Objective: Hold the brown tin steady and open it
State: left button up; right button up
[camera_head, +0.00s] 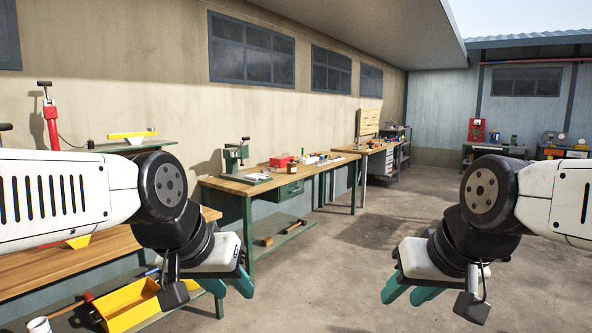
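A small brown object (292,166), which may be the brown tin, stands on the wooden workbench (245,184) along the wall, beside a red box. It is too small to make out its lid. My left gripper (233,289) is in front of that bench, its teal fingers apart with nothing between them. My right gripper (404,298) is over the open floor to the right, its teal fingers also apart and empty. Both are well short of the brown object.
A green press (236,153) and a red box (280,161) are on the same bench. A nearer wooden bench (70,268) with a yellow bin (130,304) below it is at the lower left. Further benches stand at the back. The concrete floor (345,265) between my arms is clear.

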aim_at(291, 168)
jog(key=u, duration=0.15)
jog(key=i, duration=4.4)
jog(key=i+u, duration=0.1)
jog(key=i, duration=0.4)
jog(key=i+l+u, duration=0.1)
jog(key=i, duration=0.35)
jog(key=i+l+u, duration=0.1)
jog(key=i, duration=0.4)
jog(key=i+l, duration=0.35)
jog(key=i, duration=0.1)
